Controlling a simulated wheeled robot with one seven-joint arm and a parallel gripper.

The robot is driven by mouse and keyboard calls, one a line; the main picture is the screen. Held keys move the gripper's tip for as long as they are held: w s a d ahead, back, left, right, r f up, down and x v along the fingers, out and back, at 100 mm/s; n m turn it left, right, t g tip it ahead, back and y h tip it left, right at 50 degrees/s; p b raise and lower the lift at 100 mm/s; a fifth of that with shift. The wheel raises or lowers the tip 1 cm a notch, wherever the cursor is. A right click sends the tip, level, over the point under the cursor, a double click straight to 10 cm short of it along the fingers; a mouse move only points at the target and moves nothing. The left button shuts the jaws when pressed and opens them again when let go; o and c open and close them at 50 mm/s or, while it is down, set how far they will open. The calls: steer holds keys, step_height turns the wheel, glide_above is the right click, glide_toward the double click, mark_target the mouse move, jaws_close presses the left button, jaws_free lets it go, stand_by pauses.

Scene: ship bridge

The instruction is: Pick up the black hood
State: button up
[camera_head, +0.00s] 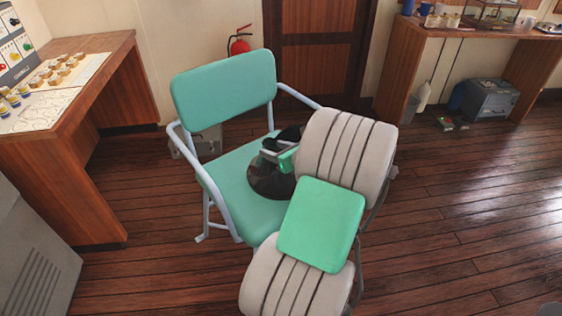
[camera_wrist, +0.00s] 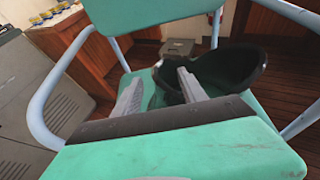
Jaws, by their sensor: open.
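The black hood (camera_head: 266,181) rests on the seat of a teal chair (camera_head: 222,88). It is dark, glossy and rounded, and part of it is hidden behind my gripper and arm. In the wrist view the hood (camera_wrist: 236,72) looks like an open, hollow shell on the right side of the seat. My gripper (camera_head: 279,146) is over the seat at the hood. In the wrist view my gripper (camera_wrist: 160,77) has its two grey fingers spread apart. The right finger overlaps the hood's near left part; the left finger is over bare seat. I cannot tell whether they touch.
The chair's pale blue armrests (camera_head: 208,185) rise on both sides of the seat, and its backrest stands behind. A wooden desk (camera_head: 75,120) is at the left. A grey box (camera_head: 205,140) stands on the floor behind the chair.

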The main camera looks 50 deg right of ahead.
mark_target(271, 149)
steer(key=x, duration=0.4)
steer(key=shift+w+a+f, duration=0.1)
steer(key=shift+a+f, duration=0.05)
steer(key=shift+f, duration=0.05)
steer(key=shift+c, duration=0.4)
jaws_close()
stand_by(0.7)
